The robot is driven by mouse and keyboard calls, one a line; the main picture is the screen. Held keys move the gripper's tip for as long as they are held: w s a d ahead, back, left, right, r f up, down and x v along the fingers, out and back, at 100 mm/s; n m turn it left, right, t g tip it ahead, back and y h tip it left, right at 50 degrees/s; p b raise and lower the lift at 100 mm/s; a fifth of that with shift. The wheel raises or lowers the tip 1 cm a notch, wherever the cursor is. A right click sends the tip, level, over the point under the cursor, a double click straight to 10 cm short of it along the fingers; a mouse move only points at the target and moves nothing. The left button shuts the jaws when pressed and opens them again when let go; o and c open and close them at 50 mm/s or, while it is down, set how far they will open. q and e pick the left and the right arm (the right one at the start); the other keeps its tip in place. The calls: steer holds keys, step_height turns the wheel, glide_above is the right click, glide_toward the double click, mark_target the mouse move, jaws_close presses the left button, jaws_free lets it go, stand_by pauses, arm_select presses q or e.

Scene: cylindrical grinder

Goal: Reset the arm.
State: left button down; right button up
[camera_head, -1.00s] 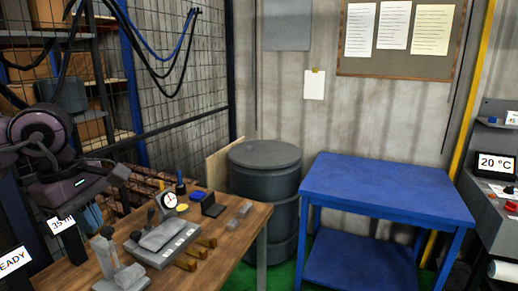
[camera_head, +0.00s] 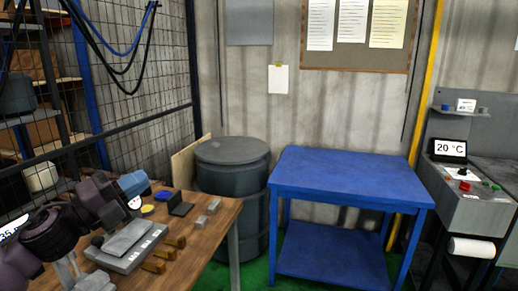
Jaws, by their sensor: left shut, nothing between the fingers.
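My left arm reaches in from the left over the wooden workbench (camera_head: 222,222). My right gripper is out of view.
A dark drum (camera_head: 232,178) and a clear blue table (camera_head: 350,180) stand beyond. A grey machine panel (camera_head: 480,205) is at right.

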arm_select(q)
steer(key=s+a+f+n+t+y+b, duration=0.1)
steer(key=s+a+f+n+y+b, duration=0.15)
steer(key=f+n+y, duration=0.7)
steer(key=s+a+f+n+t+y+b, duration=0.1)
steer(key=a+f+n+y, duration=0.2)
steer(key=f+n, duration=1.35)
steer(key=s+f+n+g+y+b, duration=0.1)
steer(key=s+f+g, duration=0.1)
steer(key=s+f, duration=0.8)
steer(key=s+d+f+n+g+y+b, duration=0.1)
steer(key=s+f+g+y+b, duration=0.1)
steer(key=s+f, duration=0.8)
step_height(320, 180, down, 7)
steer(key=shift+s+d+r+n+g, duration=0.15)
steer(key=shift+n+g, duration=0.15)
steer(key=shift+g, duration=0.3)
